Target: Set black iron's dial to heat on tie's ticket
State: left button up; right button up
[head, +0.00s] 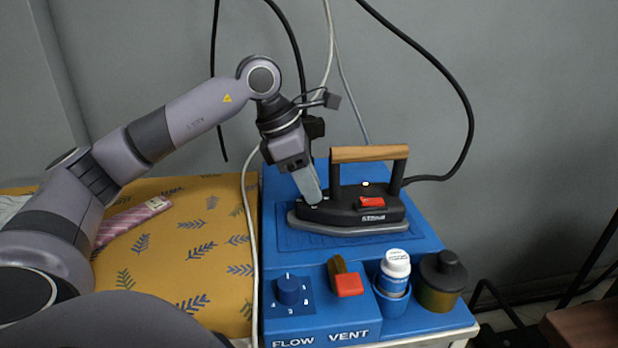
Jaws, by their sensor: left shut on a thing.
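The black iron (360,207) with a wooden handle and a red button sits flat on the blue ironing unit, nose to the left. My left gripper (313,198) reaches down onto the front top of the iron, its fingers shut on the dial there. The dial is hidden by the fingers, so its setting cannot be read. The pink striped tie (124,222) lies at left on the patterned cloth, partly behind my arm. A small pale ticket (156,204) lies at its end; its print is too small to read. My right gripper is out of view.
The blue unit (277,258) carries a blue knob (288,289) marked FLOW, a red-tipped VENT lever (346,279), a white-capped bottle (395,272) in a holder and a dark-lidded jar (440,281). A black cord (470,120) and white cables hang behind. Yellow cloth (200,230) covers the left side.

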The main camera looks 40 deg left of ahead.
pick_arm(q)
jog(key=m+g+h+p, duration=0.1)
jog(key=m, duration=0.2)
jog(key=shift+w+r+p, duration=0.1)
jog(key=shift+r+p, duration=0.05)
jog(key=shift+p, duration=0.2)
jog(key=shift+m+g+p, duration=0.5)
jog(key=shift+m+p, duration=0.2)
jog(key=shift+m, duration=0.9)
jog(key=shift+a, duration=0.1)
